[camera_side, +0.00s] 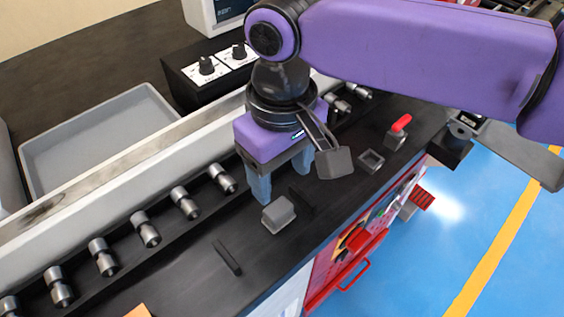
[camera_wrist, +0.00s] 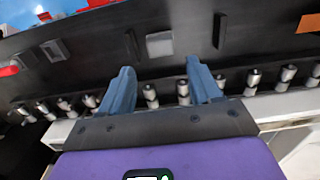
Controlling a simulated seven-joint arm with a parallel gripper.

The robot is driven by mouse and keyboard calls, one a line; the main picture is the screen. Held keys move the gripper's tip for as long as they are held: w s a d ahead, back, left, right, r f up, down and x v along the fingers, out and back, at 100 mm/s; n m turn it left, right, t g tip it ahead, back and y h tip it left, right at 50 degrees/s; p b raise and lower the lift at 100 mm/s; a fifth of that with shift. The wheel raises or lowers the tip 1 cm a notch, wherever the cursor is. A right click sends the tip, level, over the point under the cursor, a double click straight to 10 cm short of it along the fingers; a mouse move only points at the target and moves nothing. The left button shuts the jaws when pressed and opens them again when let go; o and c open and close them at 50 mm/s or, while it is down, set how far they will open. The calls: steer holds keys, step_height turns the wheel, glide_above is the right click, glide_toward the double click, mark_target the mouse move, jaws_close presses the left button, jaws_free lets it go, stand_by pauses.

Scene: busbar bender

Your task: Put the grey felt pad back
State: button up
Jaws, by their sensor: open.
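A small grey block with a lighter top (camera_side: 278,214), which looks like the felt pad, sits on the black bench top. It also shows in the wrist view (camera_wrist: 159,44), ahead of the fingertips and roughly between them. A dark flat strip lies on either side of it. My gripper (camera_side: 282,182) points down over the bench with its two blue fingers apart and nothing between them. It is just behind the grey block, on the roller side, and not around it. The open fingers also show in the wrist view (camera_wrist: 161,64).
A row of metal rollers (camera_side: 147,229) runs along the bench behind. A grey square frame (camera_side: 371,160) and a red-handled part (camera_side: 397,132) stand to the right. A dark strip (camera_side: 228,257) lies left of the block. A grey tray (camera_side: 100,135) is at the back left.

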steer(key=shift+r, duration=0.4)
steer(key=shift+d, duration=0.15)
steer(key=d+r+n, duration=0.2)
steer(key=d, duration=2.2)
steer(key=s+d+f, duration=0.2)
steer(key=s+d, duration=0.2)
steer(key=d, duration=0.4)
steer(key=s+d+f+n, duration=0.1)
steer(key=s+d, duration=0.3)
steer(key=d, duration=0.5)
steer(key=s+d+f, duration=0.3)
steer(key=s+d, duration=0.1)
steer(key=d, duration=0.5)
steer(key=shift+s+d+f+n, duration=0.2)
steer(key=shift+f+n, duration=0.05)
steer(key=shift+n, duration=0.05)
